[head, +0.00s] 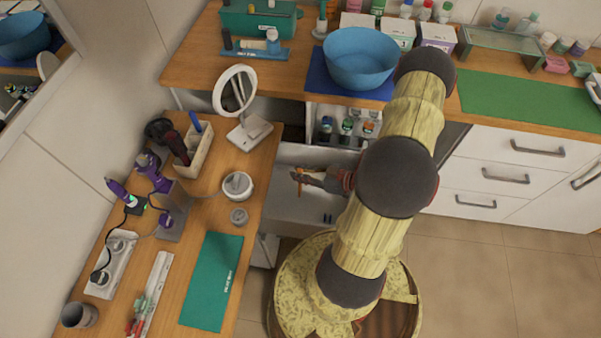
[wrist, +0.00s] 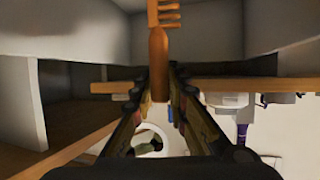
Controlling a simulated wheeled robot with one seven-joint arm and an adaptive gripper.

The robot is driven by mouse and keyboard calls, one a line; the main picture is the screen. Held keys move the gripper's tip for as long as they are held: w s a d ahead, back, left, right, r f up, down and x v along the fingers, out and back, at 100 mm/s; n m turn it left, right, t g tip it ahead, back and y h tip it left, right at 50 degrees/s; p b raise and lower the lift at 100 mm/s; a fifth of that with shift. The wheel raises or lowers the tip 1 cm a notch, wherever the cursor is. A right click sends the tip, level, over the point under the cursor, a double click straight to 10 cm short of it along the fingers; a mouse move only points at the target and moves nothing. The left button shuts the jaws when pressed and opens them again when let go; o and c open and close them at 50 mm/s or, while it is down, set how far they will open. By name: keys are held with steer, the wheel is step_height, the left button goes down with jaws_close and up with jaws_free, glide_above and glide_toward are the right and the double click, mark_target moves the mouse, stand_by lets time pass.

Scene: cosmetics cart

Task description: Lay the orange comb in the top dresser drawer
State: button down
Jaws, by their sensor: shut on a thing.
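The orange comb (wrist: 158,50) is held between the fingers of my gripper (wrist: 158,88), with its toothed end pointing out past the fingertips. In the head view my gripper (head: 312,180) is small and reaches left over an open light-grey drawer (head: 290,208). There the comb (head: 299,179) shows as a thin orange piece at the fingertips, above the drawer's inside. Whether the comb touches the drawer floor cannot be told. My arm hides the drawer's right part.
Small dark items (head: 327,218) show near the drawer's front. A wooden desk (head: 262,165) with a round mirror (head: 236,92) and green mat (head: 212,280) borders the drawer on the left. A counter with a blue bowl (head: 360,58) and open shelf (head: 345,126) lies behind.

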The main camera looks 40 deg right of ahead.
steer(key=shift+f+b, duration=1.45)
steer(key=shift+f, duration=0.8)
stand_by(1.1)
steer(key=c, duration=1.7)
jaws_free()
steer(key=shift+o, duration=0.2)
step_height(320, 180, up, 10)
